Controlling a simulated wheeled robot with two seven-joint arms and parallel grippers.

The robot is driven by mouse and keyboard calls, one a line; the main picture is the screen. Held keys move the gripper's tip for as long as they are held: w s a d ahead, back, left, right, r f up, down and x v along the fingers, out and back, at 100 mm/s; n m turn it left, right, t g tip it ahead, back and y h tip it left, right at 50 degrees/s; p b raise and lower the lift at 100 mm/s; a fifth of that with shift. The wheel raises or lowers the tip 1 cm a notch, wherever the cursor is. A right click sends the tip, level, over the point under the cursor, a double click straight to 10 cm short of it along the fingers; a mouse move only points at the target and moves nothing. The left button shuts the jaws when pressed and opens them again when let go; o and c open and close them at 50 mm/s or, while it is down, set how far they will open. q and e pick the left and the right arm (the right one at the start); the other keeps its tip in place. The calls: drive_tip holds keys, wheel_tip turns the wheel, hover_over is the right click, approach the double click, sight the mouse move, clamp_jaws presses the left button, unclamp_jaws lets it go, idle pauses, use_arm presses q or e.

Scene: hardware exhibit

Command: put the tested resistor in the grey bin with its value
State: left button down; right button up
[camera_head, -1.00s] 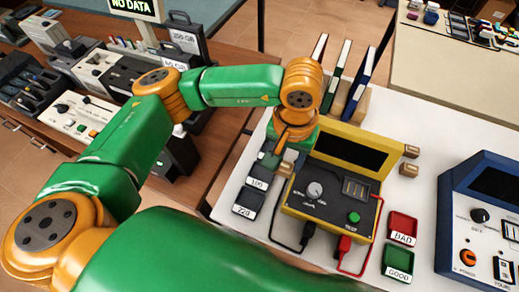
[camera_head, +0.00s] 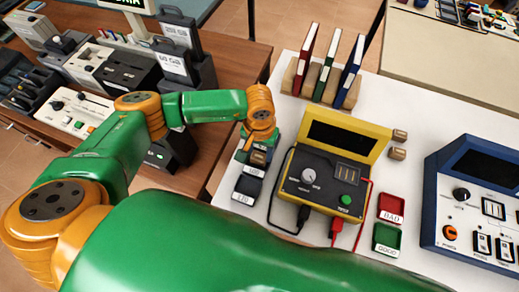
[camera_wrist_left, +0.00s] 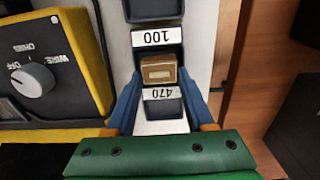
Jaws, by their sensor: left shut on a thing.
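My left gripper (camera_wrist_left: 158,78) is shut on a small brown block, the resistor (camera_wrist_left: 158,70), held between its blue fingertips. The resistor also shows in the head view (camera_head: 258,158), over the row of grey bins left of the yellow tester (camera_head: 300,192). In the left wrist view, it appears between the upside-down labels 100 (camera_wrist_left: 158,37) and 470 (camera_wrist_left: 161,93), covering much of the 100 bin. The 470 bin (camera_wrist_left: 166,109) is partly visible between the fingers. The 220 bin (camera_head: 247,187) is nearest in the head view. My right gripper is not in view.
A red BAD tray (camera_head: 391,203) and green GOOD tray (camera_head: 386,235) lie right of the tester. A blue instrument (camera_head: 440,185) stands farther right. Upright books (camera_head: 325,65) stand behind. The tester screen (camera_head: 342,143) looks dark.

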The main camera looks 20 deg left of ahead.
sight(260, 154)
use_arm(q)
drive_tip(key=shift+f+b, duration=0.4)
drive_tip(key=shift+b, duration=0.05)
drive_tip(key=shift+c, duration=1.3)
unclamp_jaws()
wheel_tip(260, 154, up, 2)
drive_tip(key=shift+r+p, duration=0.1)
drive_tip(key=shift+p, duration=0.9)
wheel_tip(260, 154, up, 11)
drive_tip(key=b, duration=0.3)
